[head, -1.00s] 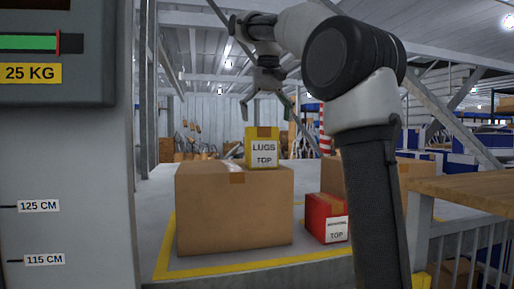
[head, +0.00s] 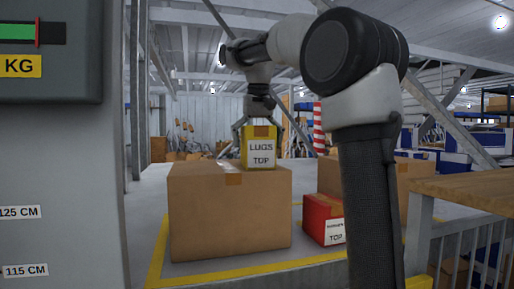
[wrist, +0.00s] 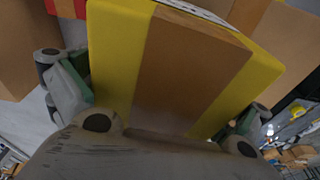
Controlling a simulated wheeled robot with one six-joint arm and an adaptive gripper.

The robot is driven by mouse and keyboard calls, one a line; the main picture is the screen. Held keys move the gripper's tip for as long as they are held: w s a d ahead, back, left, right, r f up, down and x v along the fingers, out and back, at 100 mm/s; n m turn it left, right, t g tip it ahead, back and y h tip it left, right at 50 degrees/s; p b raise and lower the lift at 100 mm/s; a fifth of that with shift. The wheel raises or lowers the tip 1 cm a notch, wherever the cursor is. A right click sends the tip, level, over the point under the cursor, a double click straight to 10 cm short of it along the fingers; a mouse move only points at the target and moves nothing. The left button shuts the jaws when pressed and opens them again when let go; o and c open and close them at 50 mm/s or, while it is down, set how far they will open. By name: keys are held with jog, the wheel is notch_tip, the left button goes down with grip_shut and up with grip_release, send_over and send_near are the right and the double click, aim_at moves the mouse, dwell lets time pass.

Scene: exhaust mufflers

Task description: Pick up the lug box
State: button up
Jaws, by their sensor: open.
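The lug box (head: 261,152) is a small yellow box with brown tape and a white label reading "LUGS TOP". It sits upright on a large brown cardboard box (head: 229,213). My gripper (head: 258,139) is directly above it, pointing down, with its fingers on either side of the box's upper part. In the wrist view, the yellow box with its brown tape band (wrist: 185,70) fills the middle, between the green-padded fingers. The jaws are open; whether the pads touch the box's sides cannot be told.
A red box (head: 324,219) with a white "TOP" label stands right of the large carton, before another brown carton (head: 330,176). Yellow tape (head: 237,269) edges the grey surface. A grey column (head: 60,180) stands close on the left, a wooden ledge with railing (head: 468,187) on the right.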

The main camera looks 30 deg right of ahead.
jog(key=c, duration=1.5)
jog(key=shift+o, duration=0.2)
